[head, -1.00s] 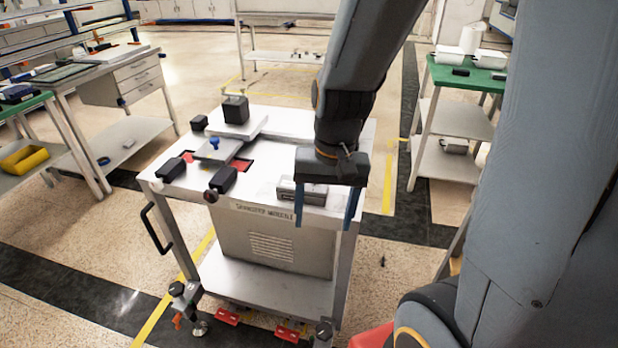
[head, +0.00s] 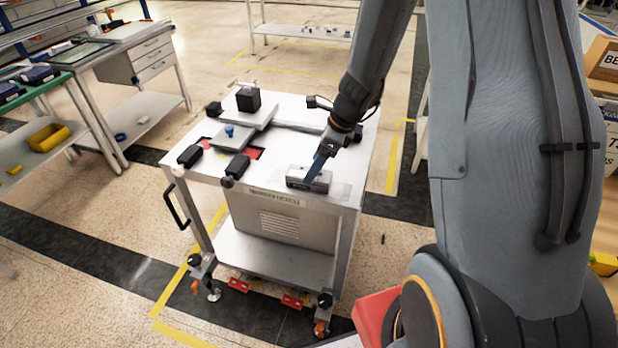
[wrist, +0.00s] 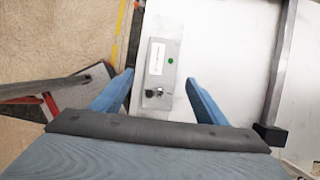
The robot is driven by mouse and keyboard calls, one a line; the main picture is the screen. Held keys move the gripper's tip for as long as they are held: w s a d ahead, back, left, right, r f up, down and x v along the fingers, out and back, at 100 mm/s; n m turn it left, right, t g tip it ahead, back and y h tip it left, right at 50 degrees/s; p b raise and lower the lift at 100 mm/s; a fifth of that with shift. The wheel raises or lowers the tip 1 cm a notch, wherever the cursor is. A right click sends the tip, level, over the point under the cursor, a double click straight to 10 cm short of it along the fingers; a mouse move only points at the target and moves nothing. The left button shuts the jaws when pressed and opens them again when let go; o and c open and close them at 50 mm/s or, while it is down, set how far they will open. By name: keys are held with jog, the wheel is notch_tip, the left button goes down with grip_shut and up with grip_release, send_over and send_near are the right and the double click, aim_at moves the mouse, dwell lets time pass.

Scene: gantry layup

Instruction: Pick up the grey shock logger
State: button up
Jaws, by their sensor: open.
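The grey shock logger (head: 309,180) is a small grey box lying on the front right part of the white cart top. In the wrist view the logger (wrist: 160,76) shows a white label, a green dot and a dark round part. My gripper (head: 318,168) is at the logger in the head view, its blue fingers pointing down and partly covering the box. In the wrist view my gripper (wrist: 158,90) is open, with one finger to each side of the logger. Gaps show between the logger and the fingers. I cannot tell how far below the fingertips it lies.
The cart top (head: 285,152) also holds a black block (head: 248,99) on a plate, a blue knob (head: 229,131) and black blocks at the left (head: 189,156) and front (head: 238,166). A push handle (head: 176,207) sticks out at the left. Room right of the logger is clear.

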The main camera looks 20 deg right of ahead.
jog(key=shift+p+x, duration=0.5)
jog(key=shift+x, duration=2.05)
jog(key=shift+w, duration=0.1)
jog(key=c, duration=1.3)
jog(key=shift+o, duration=0.2)
jog(key=shift+r, duration=0.1)
